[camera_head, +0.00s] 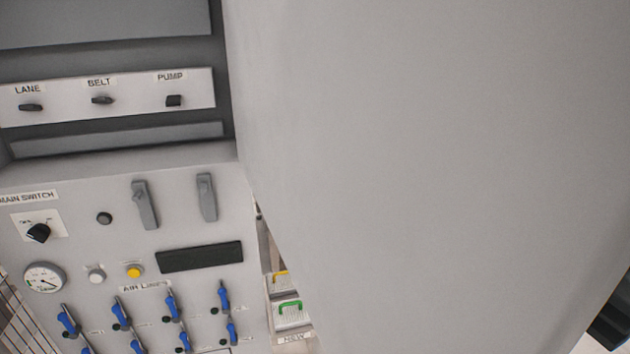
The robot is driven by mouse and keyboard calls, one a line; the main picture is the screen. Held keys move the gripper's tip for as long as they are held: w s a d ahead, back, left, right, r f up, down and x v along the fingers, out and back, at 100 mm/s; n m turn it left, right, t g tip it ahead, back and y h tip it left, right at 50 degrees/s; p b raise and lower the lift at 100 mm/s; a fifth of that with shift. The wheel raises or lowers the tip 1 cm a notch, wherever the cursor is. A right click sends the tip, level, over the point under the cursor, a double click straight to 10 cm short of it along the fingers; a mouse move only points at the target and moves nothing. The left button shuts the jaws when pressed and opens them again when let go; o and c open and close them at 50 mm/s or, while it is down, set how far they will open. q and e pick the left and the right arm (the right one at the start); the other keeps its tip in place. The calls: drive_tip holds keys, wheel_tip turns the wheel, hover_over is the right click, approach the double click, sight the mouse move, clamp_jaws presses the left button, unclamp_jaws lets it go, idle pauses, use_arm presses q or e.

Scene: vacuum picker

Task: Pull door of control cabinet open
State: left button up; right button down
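The control cabinet (120,180) stands at the left with its upper compartment uncovered. Inside is a white strip (135,84) with switches labelled LANE, BELT and PUMP. A large plain grey panel (430,150), which looks like the cabinet door swung open, fills the right side of the view, very close to the camera. No handle shows on its visible face. My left gripper is not in view. A dark piece (610,325) at the lower right edge, beside the panel's edge, may be part of my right gripper. Too little shows to tell whether it is open.
Below the compartment, the cabinet front has a main switch (38,232), a gauge (44,278), two grey latches and several blue air-line valves. Bins (290,312) with green and yellow handles show in the gap behind the panel. The panel blocks the view to the right.

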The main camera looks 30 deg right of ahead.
drive_tip(key=shift+d+f, duration=0.1)
drive_tip(key=shift+d, duration=0.1)
drive_tip(key=c, duration=0.8)
unclamp_jaws()
drive_tip(key=shift+a, duration=0.1)
drive_tip(key=shift+c, duration=0.2)
drive_tip(key=b+v, duration=0.1)
drive_tip(key=v, duration=0.9)
